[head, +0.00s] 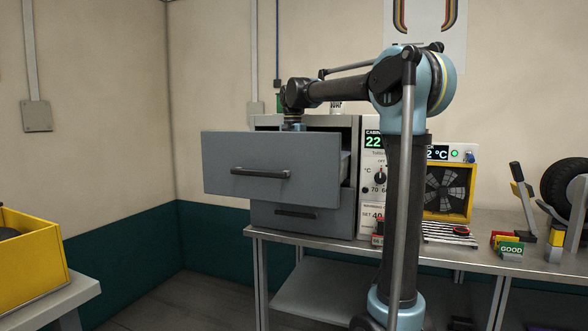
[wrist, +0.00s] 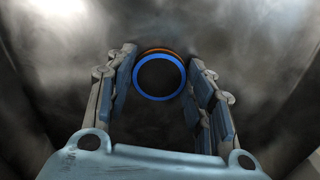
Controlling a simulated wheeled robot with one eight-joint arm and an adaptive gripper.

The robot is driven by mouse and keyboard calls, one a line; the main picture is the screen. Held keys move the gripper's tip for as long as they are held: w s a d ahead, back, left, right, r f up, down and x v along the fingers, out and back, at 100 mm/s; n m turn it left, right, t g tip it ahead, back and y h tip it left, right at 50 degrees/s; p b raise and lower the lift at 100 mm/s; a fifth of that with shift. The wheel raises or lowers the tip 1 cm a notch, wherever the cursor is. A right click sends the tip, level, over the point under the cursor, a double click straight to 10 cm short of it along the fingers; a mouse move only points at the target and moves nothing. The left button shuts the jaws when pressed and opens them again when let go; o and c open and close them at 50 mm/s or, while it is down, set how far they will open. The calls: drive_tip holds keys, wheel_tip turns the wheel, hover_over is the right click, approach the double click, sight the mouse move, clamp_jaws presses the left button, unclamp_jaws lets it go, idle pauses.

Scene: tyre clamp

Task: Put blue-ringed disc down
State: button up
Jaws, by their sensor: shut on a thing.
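The blue-ringed disc (wrist: 160,76) is dark with a bright blue rim, and a thin orange edge shows behind its top. It sits between the two fingers of my gripper (wrist: 163,60), which is shut on it. Behind it in the wrist view is a smoky grey surface; I cannot tell whether the disc touches it. In the head view my arm reaches over the pulled-out upper drawer (head: 268,150) of a grey cabinet. My gripper and the disc are hidden there behind the drawer front.
The lower drawer (head: 302,217) looks shut. A panel with temperature displays (head: 373,170) and a yellow-framed fan (head: 446,193) stand right of the cabinet on the bench (head: 470,247). A tyre (head: 568,180) is at far right. A yellow bin (head: 30,260) is at left.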

drive_tip(key=shift+f, duration=0.15)
drive_tip(key=o, duration=1.1)
drive_tip(key=shift+c, duration=0.2)
wheel_tip(320, 180, up, 12)
